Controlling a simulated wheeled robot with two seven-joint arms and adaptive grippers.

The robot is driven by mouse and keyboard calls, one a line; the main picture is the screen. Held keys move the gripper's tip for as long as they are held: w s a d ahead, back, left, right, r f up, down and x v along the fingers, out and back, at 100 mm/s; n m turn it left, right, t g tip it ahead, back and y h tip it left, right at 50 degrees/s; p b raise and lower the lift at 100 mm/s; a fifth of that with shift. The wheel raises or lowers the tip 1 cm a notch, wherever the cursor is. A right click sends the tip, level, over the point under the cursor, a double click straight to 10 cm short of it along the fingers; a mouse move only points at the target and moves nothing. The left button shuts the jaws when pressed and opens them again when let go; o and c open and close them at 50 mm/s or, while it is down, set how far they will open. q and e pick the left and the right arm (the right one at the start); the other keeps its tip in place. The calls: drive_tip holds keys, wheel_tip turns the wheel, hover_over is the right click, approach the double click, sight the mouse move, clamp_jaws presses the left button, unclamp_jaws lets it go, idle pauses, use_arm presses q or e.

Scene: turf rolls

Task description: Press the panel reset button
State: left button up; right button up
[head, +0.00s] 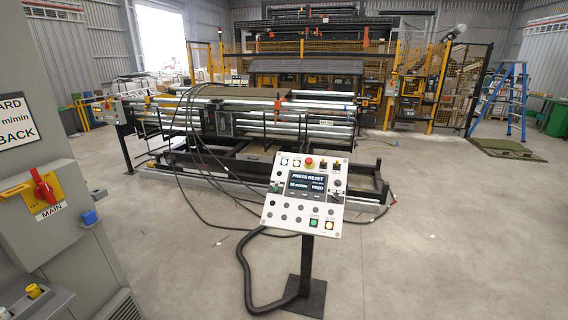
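A tilted white control panel (291,228) stands on a dark post in the middle foreground. Its screen (307,186) shows "PRESS RESET" and other text. A red mushroom button (309,162) sits above the screen. Below the screen are several dark buttons, a green button (314,223) and a pale, lit-looking button (329,225) at the lower right. The labels are too small to read, so I cannot tell which button is the reset. Neither of my grippers is in view.
A grey cabinet (75,235) with a red-handled MAIN switch (43,188) fills the left edge. A thick black hose (247,270) runs from the panel to its floor plate (305,296). A long roller machine (250,125) stands behind.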

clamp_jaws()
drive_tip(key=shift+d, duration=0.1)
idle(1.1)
